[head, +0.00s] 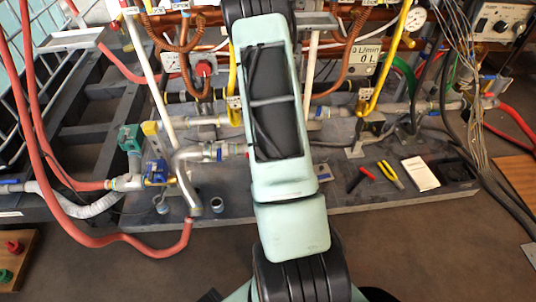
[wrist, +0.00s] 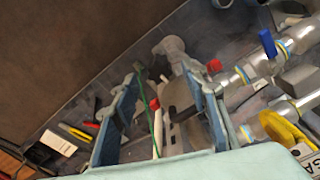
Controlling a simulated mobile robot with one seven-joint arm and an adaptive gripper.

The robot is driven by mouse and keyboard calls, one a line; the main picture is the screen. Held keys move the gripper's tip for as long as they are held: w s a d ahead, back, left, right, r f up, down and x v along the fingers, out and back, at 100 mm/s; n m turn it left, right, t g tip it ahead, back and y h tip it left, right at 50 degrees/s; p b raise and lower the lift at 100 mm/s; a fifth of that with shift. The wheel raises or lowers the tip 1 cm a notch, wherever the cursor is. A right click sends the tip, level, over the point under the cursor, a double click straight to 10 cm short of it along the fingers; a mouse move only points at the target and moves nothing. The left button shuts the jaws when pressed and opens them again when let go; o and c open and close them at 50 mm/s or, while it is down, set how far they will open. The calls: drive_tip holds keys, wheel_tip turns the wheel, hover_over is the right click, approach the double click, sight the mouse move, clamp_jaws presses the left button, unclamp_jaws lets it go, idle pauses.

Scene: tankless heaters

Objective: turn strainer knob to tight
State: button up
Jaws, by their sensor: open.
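My gripper (wrist: 164,82) is open in the wrist view, with its two blue-grey fingers apart. Between and just beyond the fingertips is a grey fitting with a rounded end (wrist: 172,46). A small red knob (wrist: 214,66) is just right of the right finger, and another red part (wrist: 155,103) shows between the fingers. I cannot tell for certain which part is the strainer knob, nor whether it is tight. No contact between the fingers and a knob is visible. In the head view my arm covers the middle of the pipework and hides the gripper.
Metal pipes (head: 207,152) and a red hose (head: 150,245) lie left of my arm. Pliers with yellow handles (head: 389,175) and a white pad (head: 420,173) lie on the grey base board (head: 345,203) at right. Hanging cables (head: 470,100) crowd the right side. The front floor is mostly clear.

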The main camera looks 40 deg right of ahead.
wheel_tip(320, 180, up, 9)
drive_tip(key=shift+f, duration=0.15)
idle(0.5)
